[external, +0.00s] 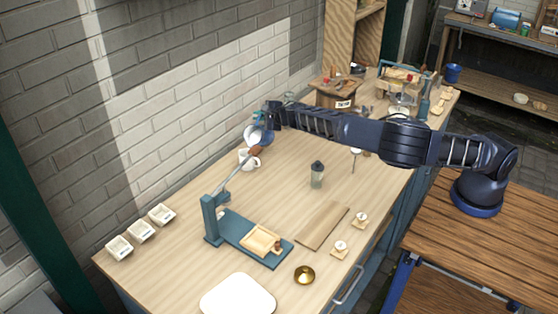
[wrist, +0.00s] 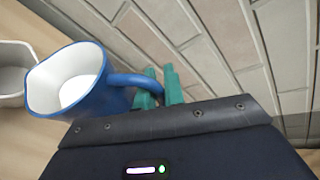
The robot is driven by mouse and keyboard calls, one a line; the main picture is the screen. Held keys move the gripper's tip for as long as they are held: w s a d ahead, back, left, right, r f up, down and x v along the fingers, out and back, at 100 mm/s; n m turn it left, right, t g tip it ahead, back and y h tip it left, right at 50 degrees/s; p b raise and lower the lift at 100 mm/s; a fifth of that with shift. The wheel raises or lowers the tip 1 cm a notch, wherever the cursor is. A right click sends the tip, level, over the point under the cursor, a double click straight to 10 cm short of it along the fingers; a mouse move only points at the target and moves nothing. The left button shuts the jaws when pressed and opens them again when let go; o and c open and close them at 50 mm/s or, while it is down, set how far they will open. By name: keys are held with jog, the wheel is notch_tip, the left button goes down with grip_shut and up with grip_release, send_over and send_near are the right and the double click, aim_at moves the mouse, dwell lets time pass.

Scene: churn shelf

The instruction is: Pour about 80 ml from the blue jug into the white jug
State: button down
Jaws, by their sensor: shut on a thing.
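The blue jug (wrist: 52,98), blue outside and white inside, is held by its handle in my gripper (wrist: 159,88). In the external view the blue jug (external: 266,137) is off the table and looks tilted, its white mouth facing left, just above the white jug. The white jug (external: 249,161) stands on the table close to the wall, and part of it shows at the left edge of the wrist view (wrist: 12,72). My gripper (external: 262,117) is shut on the handle. No liquid or stream can be made out, and the white jug's inside is mostly hidden.
A teal lever stand (external: 211,218) has its long wood-tipped lever rising close to the white jug. A dark-lidded bottle (external: 317,175) stands to the right. A wooden board (external: 322,226), brass bowl (external: 304,274) and white board (external: 238,297) lie nearer. The brick wall is close behind.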

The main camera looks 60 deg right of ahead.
jog(key=shift+s+a+r+n+h, duration=0.15)
jog(key=shift+a+r+n+h, duration=0.25)
jog(key=shift+a+r+n, duration=0.55)
dwell(1.0)
jog(key=shift+a+r+n+t+h+b, duration=0.25)
jog(key=shift+a+r+t+h+b, duration=0.1)
jog(key=shift+r+b, duration=0.25)
dwell(1.5)
jog(key=shift+s+a+r+n+b, duration=0.2)
jog(key=shift+a+n+b, duration=0.1)
jog(key=shift+a, duration=0.25)
dwell(0.5)
jog(key=d, duration=0.1)
jog(key=d+f+m+y, duration=0.1)
jog(key=d+f+m, duration=0.1)
jog(key=shift+w+d+f, duration=0.1)
jog(key=shift+w+f, duration=0.15)
jog(key=shift+w, duration=0.05)
jog(key=shift+d+f+m+y, duration=0.25)
jog(key=shift+d+f+m, duration=0.05)
jog(key=shift+f+m, duration=0.1)
jog(key=shift+w+d+f+m+g+y, duration=0.1)
jog(key=shift+d+f+m+g+y, duration=0.3)
jog(key=shift+d+m+g+y, duration=0.25)
dwell(0.7)
